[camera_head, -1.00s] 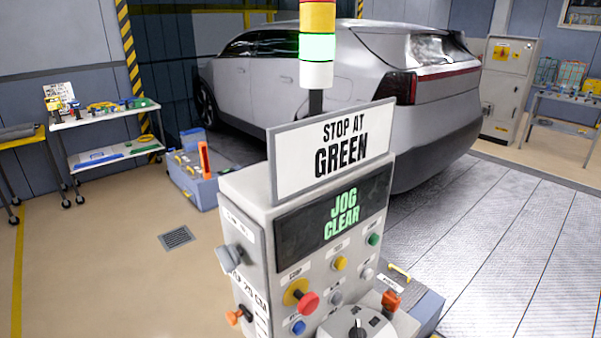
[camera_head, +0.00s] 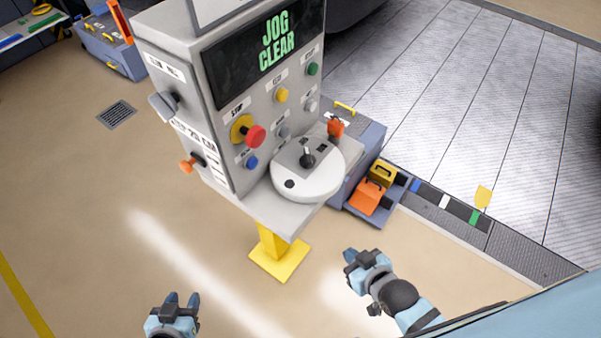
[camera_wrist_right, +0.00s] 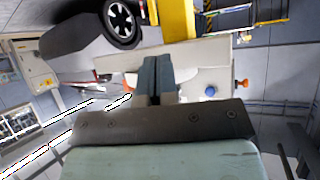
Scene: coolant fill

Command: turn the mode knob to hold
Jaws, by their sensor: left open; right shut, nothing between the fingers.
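The grey control console (camera_head: 222,140) stands on a yellow post. Its display (camera_head: 265,50) reads "JOG CLEAR". A grey handle (camera_head: 163,104) and an orange knob (camera_head: 189,164) sit on its left side. A black lever (camera_head: 307,157) stands upright on a round pale plate (camera_head: 305,182) on its front shelf. The labels are too small to tell which one is the mode knob. My left gripper (camera_head: 181,300) is open and empty, in front of the console and below it in view. My right gripper (camera_head: 352,257) is shut and empty, right of the yellow post; its closed fingers show in the wrist view (camera_wrist_right: 155,75).
The console face carries a red stop button (camera_head: 256,136) and several coloured buttons. A floor drain (camera_head: 117,113) and open beige floor lie left. A metal-plated floor area (camera_head: 470,100) lies right.

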